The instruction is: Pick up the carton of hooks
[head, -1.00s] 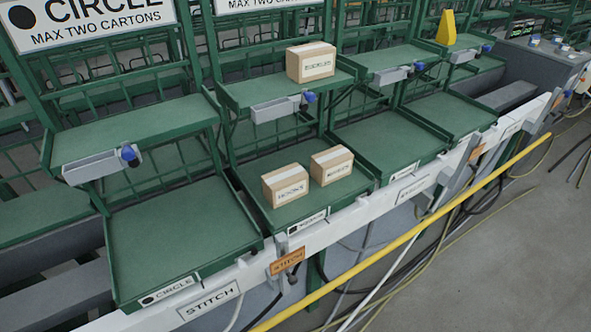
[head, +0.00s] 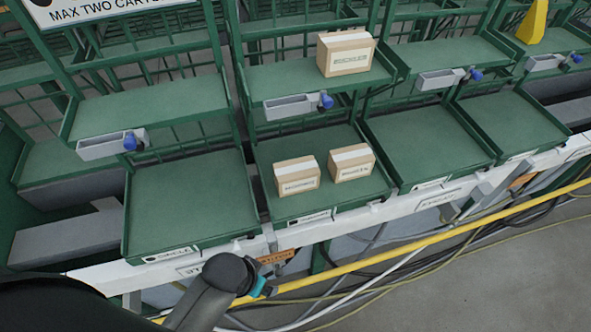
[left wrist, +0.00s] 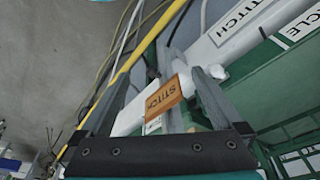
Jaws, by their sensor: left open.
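Two small brown cartons with white tape stand side by side on a green lower shelf: a left carton (head: 297,176) and a right carton (head: 351,163). A third, larger carton (head: 345,53) stands on the shelf above. Their front labels are too blurred to read surely, so I cannot tell which holds hooks. My left arm comes in at the bottom of the head view, in front of the shelves and well short of the cartons. In the left wrist view my left gripper (left wrist: 160,74) is open and empty, with no carton between its fingers. My right gripper is not in view.
A white rail (head: 345,215) runs along the shelf fronts, with an orange tag (head: 276,257) hanging below it. A yellow pipe (head: 400,254) and loose cables lie in front. Raised lips and green dividers edge the shelves. The left lower shelf (head: 190,195) is empty.

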